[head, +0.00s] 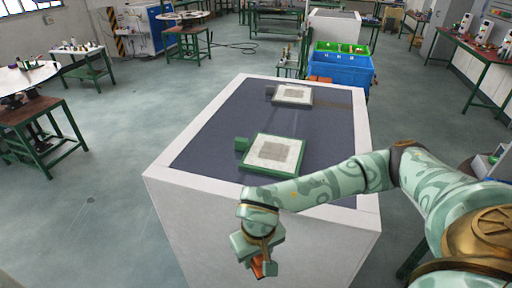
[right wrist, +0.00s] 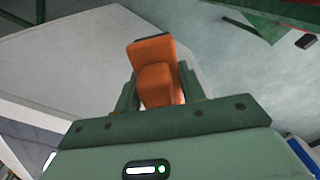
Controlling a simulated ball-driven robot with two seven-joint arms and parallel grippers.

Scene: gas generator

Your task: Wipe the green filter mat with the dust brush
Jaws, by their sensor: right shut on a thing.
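The green filter mat (head: 248,158) lies on the dark top of the white table, a green frame around a pale square with a greyish patch in its middle. My right gripper (head: 259,268) is low at the table's near side, beyond its front edge. It is shut on an orange thing, which I take to be the dust brush (head: 257,266). In the right wrist view the orange brush (right wrist: 155,70) stands between the two green fingers of my right gripper (right wrist: 157,95). Its bristles cannot be made out. My left gripper is not in view.
A second, whitish framed mat (head: 280,101) lies farther back on the white-rimmed table (head: 160,172). Bare tabletop lies around both mats. A blue crate (head: 340,72) with green contents stands behind the table. Workbenches stand farther off.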

